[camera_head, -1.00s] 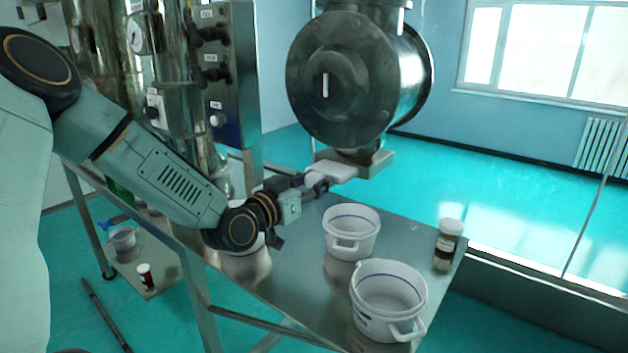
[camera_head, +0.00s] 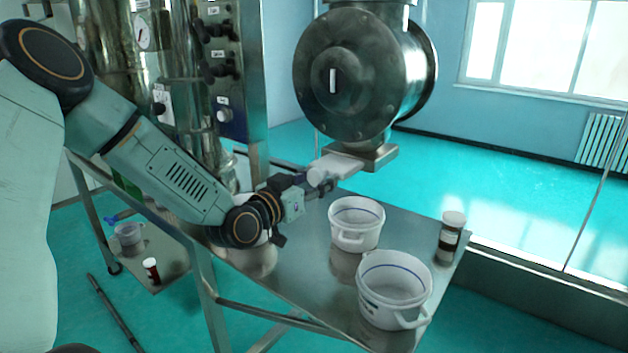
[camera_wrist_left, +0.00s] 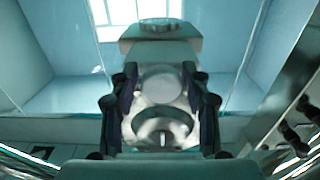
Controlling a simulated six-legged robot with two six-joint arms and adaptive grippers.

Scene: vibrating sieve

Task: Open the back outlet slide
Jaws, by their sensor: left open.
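The back outlet slide (camera_head: 338,166) is a pale flat piece sticking out to the left from under the big metal drum's outlet (camera_head: 374,157). Its near end is rounded. My left gripper (camera_head: 322,184) is at this near end, above the steel table. In the left wrist view, the slide's pale round end (camera_wrist_left: 160,84) sits between the two dark open fingers of my left gripper (camera_wrist_left: 161,112). Whether the fingers touch it I cannot tell. My right gripper is not in view.
Two white buckets (camera_head: 357,240) (camera_head: 366,311) stand on the steel table (camera_head: 315,275), with a brown jar (camera_head: 450,240) at its right. A control panel (camera_head: 237,70) rises behind my left arm. A small red-brown bottle (camera_head: 151,270) stands on a low shelf.

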